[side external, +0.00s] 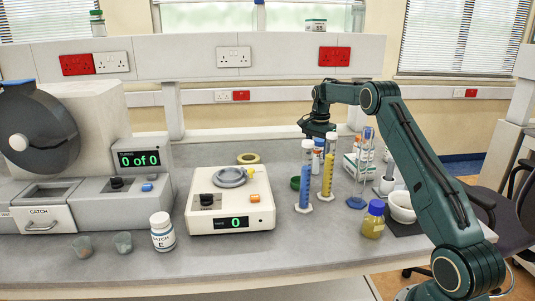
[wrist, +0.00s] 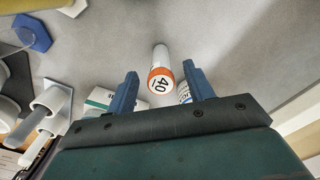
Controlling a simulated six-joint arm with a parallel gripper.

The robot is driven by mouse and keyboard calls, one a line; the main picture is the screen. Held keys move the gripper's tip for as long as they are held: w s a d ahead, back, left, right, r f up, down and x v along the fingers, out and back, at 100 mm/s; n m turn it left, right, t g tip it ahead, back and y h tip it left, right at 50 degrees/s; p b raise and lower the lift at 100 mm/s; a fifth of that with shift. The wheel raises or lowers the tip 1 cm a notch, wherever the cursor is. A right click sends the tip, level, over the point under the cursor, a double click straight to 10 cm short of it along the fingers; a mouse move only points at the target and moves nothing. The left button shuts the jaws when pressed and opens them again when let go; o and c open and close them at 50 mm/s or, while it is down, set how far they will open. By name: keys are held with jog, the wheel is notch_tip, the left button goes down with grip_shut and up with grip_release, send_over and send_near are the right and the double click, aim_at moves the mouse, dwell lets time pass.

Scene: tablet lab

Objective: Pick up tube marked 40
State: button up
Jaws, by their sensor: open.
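The tube marked 40 (wrist: 160,57) is white with an orange end that bears the number 40. It shows in the wrist view between and just beyond the two blue fingers of my gripper (wrist: 160,70). The fingers are apart, with a visible gap on each side of the tube in the picture. In the side external view, my gripper (side external: 318,130) hangs over the bench near the tall cylinders, above small capped tubes. I cannot tell there which one is marked 40.
A blue cylinder (side external: 306,172) and a yellow cylinder (side external: 328,172) stand close to my gripper. A clear cylinder (side external: 363,175), a blue-capped jar (side external: 373,222) and a white mortar (side external: 402,207) are to the right. A scale (side external: 230,203) stands left. Another labelled item (wrist: 184,93) is beside the right finger.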

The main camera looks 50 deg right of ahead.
aim_at(315, 174)
jog(key=shift+f, duration=1.95)
jog(key=shift+c, duration=0.4)
jog(key=c, duration=1)
